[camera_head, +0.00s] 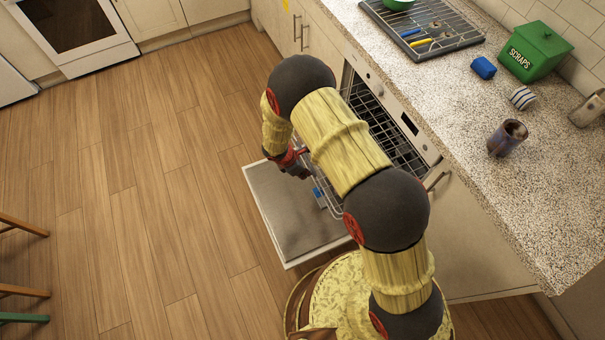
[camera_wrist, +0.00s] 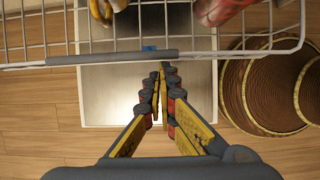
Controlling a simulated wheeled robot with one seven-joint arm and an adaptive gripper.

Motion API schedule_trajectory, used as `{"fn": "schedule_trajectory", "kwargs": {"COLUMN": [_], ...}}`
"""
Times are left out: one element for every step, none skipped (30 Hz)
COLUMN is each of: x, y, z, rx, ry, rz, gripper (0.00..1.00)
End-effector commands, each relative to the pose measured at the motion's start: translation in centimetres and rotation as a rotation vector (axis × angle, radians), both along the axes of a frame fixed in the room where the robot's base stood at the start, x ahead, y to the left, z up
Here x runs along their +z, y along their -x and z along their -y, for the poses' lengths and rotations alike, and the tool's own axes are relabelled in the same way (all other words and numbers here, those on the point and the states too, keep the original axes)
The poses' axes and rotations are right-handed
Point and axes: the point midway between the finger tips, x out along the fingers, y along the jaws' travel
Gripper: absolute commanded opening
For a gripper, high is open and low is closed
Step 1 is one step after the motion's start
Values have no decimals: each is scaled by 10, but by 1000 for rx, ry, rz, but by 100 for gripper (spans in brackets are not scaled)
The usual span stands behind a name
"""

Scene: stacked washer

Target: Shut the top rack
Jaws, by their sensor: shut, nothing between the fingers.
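The dishwasher's door (camera_head: 285,215) is folded down, and it also shows in the wrist view (camera_wrist: 120,95). A wire rack (camera_head: 400,148) sticks out in front of the control panel, partly hidden by my arm. In the wrist view, a white wire rack (camera_wrist: 285,52) with a grey front bar (camera_wrist: 115,58) crosses the top of the picture. I take it to be the top rack. My gripper (camera_wrist: 161,70) is shut and empty, with its tips by the rack's front edge. I cannot tell whether they touch it. In the head view my gripper (camera_head: 292,160) is above the open door.
A yellow item (camera_wrist: 102,10) and a red item (camera_wrist: 215,8) show through the rack wires. The counter (camera_head: 480,130) holds a mug (camera_head: 507,140), a green scraps bin (camera_head: 537,52) and a drying rack (camera_head: 425,25). The wooden floor at left is clear; stool legs (camera_head: 22,258) stand at the edge.

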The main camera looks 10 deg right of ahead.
Motion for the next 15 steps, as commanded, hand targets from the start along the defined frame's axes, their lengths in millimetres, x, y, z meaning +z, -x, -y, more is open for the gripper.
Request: {"fn": "schedule_trajectory", "kwargs": {"x": [0, 0, 0, 0, 0, 0, 0, 0, 0, 0, 0, 0, 0, 0, 0], "y": [0, 0, 0, 0, 0, 0, -1, -1, -2, -3, -4, -6, -7, -9, -11], "z": [0, 0, 0, 0, 1, 2, 3, 4, 7, 10, 13, 19, 23, 28, 36], "rx": [0, 0, 0, 0, 0, 0, -1, -1, -2, -2, -2, -2, -4, -4, -4], "ry": [0, 0, 0, 0, 0, 0, 0, 0, 0, 0, 0, 1, 1, 1, 1], "rz": [0, 0, 0, 0, 0, 0, 0, -1, 0, 0, 0, 0, 0, 0, 0], "gripper": [0, 0, 0, 0, 0, 0, 0, 0, 0, 0, 0, 0, 0, 0, 0]}}
